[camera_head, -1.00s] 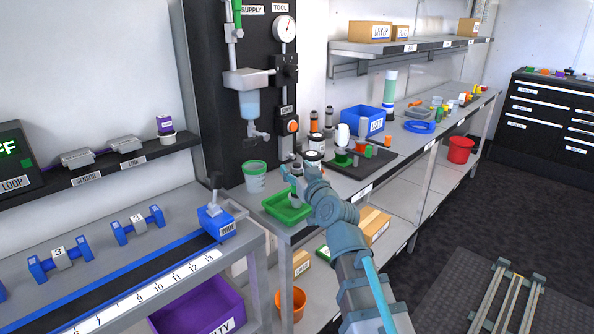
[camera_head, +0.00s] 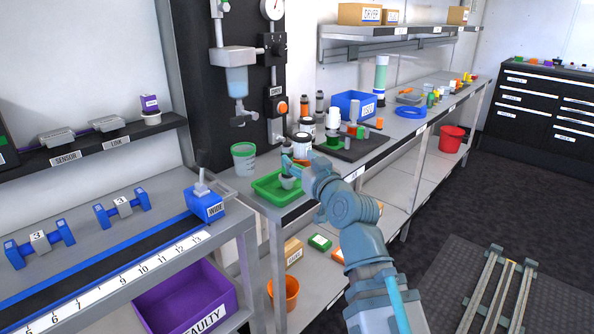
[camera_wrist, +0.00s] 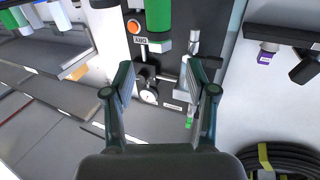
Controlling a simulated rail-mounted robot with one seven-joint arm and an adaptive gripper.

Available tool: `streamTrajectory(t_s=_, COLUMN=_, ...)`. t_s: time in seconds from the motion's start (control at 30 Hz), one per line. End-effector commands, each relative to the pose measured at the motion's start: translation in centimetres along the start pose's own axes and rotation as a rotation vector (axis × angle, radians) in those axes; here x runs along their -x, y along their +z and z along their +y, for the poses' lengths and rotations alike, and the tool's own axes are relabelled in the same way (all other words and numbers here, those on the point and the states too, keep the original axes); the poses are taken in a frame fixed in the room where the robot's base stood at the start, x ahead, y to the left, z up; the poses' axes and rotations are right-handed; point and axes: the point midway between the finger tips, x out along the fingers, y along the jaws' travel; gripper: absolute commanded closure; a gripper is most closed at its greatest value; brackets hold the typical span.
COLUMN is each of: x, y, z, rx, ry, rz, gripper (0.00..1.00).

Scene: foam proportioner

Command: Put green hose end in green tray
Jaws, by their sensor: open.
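The green tray (camera_head: 262,188) sits on the near left corner of the workbench in the head view. A small grey cup-like piece (camera_head: 288,183) shows at its right side, close under my gripper (camera_head: 296,163). In the wrist view my gripper (camera_wrist: 160,80) has its two fingers wide apart, with nothing between the tips. A large green cylinder (camera_wrist: 158,14) with a pale lower end is close beyond the fingers at the top. I cannot tell whether it is the green hose end. No green hose end is clear in the head view; my arm hides part of the bench.
A translucent green-rimmed tub (camera_head: 243,160) stands behind the tray, against the black supply panel (camera_head: 205,90). White jars (camera_head: 302,146) and a dark board with bottles (camera_head: 350,148) lie to the right. A blue bin (camera_head: 345,103) stands behind.

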Motion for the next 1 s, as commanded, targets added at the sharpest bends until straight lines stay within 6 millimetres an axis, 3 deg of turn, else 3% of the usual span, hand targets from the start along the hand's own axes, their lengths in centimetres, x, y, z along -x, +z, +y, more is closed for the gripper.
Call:
streamTrajectory(t_s=0.07, x=0.6, y=0.7, z=0.1, rx=0.002, ry=0.003, rz=0.002, gripper=0.43)
streamTrajectory(t_s=0.5, x=3.5, y=0.2, z=0.0, rx=0.0, ry=0.003, rz=0.0, gripper=0.43)
streamTrajectory(t_s=1.0, x=3.8, y=0.0, z=0.0, rx=0.0, ry=0.004, rz=-0.002, gripper=0.43)
